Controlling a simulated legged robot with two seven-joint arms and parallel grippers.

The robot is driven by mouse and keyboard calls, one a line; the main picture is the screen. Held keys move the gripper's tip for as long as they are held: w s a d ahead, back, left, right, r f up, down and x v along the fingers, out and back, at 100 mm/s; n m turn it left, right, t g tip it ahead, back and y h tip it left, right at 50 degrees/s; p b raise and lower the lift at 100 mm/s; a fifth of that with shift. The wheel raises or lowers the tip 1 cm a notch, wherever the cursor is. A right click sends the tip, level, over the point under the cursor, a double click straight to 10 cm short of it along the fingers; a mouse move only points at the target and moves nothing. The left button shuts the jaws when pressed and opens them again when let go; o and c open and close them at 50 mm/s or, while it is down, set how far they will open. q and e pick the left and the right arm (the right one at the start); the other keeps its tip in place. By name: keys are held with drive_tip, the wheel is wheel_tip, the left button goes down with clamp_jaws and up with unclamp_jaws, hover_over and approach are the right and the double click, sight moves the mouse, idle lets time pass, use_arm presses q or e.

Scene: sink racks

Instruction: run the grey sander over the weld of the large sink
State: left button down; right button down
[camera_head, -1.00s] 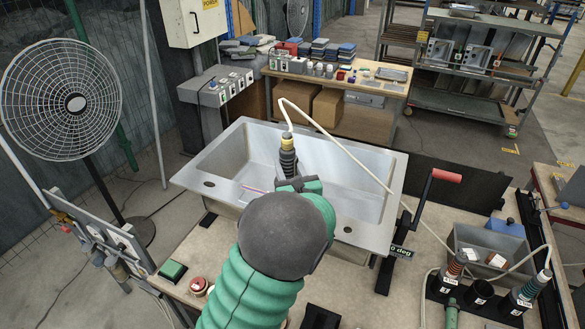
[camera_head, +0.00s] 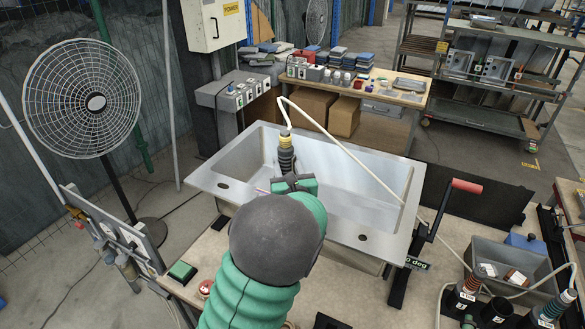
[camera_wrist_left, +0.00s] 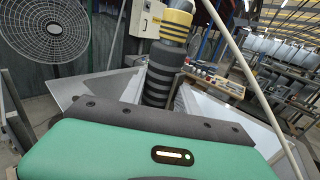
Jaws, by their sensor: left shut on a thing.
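The large sink (camera_head: 365,222) is a grey metal basin tilted on a stand over the bench. My left gripper (camera_head: 294,183) is over the left part of the basin, shut on the sander (camera_head: 287,158). The sander is dark grey and ribbed, with a yellow band and a pale hose at its top. It stands roughly upright, and its lower end is hidden behind my gripper. The wrist view shows the sander (camera_wrist_left: 160,75) beyond my gripper's green housing. A thin pinkish line (camera_head: 262,190) shows beside my gripper; I cannot tell whether it is the weld. My right gripper is out of view.
The pale hose (camera_head: 345,150) runs across the sink to the right. A red-handled crank (camera_head: 465,186) stands at the sink's right side. A grey bin (camera_head: 505,260) and tool holders (camera_head: 495,310) are at the right. A fan (camera_head: 82,100) stands at the left.

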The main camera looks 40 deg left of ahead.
use_arm(q)
drive_tip(key=shift+a, duration=0.45)
drive_tip(key=shift+s+a+b, duration=0.2)
drive_tip(key=shift+a+b, duration=0.35)
drive_tip(key=shift+s+a+b, duration=0.15)
drive_tip(key=shift+a+b, duration=0.2)
drive_tip(key=shift+a, duration=0.1)
drive_tip(key=shift+s+a+b, duration=0.85)
drive_tip(key=shift+a+b, duration=1.65)
drive_tip(key=shift+a, duration=1.05)
wheel_tip(320, 180, up, 7)
drive_tip(key=p, duration=0.3)
drive_tip(key=shift+p, duration=0.35)
drive_tip(key=shift+a, duration=0.15)
